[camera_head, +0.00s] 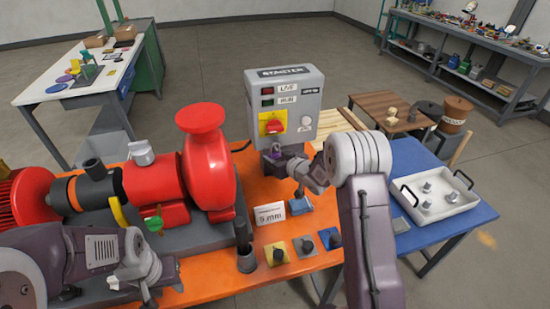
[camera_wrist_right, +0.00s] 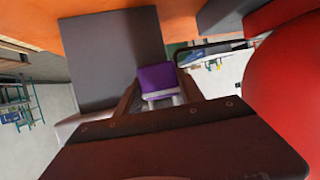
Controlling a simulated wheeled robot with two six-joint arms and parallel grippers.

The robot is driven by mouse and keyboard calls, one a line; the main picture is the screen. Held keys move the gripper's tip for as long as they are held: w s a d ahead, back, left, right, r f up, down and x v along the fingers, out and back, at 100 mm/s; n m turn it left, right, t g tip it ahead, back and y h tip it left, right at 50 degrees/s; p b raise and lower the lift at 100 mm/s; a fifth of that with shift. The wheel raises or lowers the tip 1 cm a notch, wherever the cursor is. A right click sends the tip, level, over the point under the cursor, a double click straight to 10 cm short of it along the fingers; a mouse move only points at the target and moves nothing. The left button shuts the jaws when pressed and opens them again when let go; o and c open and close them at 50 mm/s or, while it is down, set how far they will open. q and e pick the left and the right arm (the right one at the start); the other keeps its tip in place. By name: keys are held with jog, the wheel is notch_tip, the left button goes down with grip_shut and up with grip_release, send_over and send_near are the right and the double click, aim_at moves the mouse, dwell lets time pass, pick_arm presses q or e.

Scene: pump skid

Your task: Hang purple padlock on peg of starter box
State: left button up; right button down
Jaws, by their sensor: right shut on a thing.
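The purple padlock (camera_wrist_right: 157,77) is between the fingers of my right gripper (camera_head: 277,158) and shows in the head view as a small purple patch (camera_head: 276,149). My right gripper is shut on it, just in front of the lower part of the grey starter box (camera_head: 309,101). A short dark rod (camera_head: 241,147) sticks out at the box's lower left, left of the padlock; I cannot tell if it is the peg. Whether the padlock touches anything besides the fingers is not clear. My left gripper (camera_head: 147,291) is low at the left, its jaw opening unclear.
A red pump (camera_head: 208,165) stands close to the left of the box on the orange bench (camera_head: 188,291). A white sign (camera_head: 269,213) and several small knobs on plates are in front. A white tray (camera_head: 437,205) stands on the blue table (camera_head: 462,225) at right.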

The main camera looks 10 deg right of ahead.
jog(key=c, duration=0.6)
grip_release()
jog(key=shift+c, duration=0.2)
jog(key=shift+s, duration=0.1)
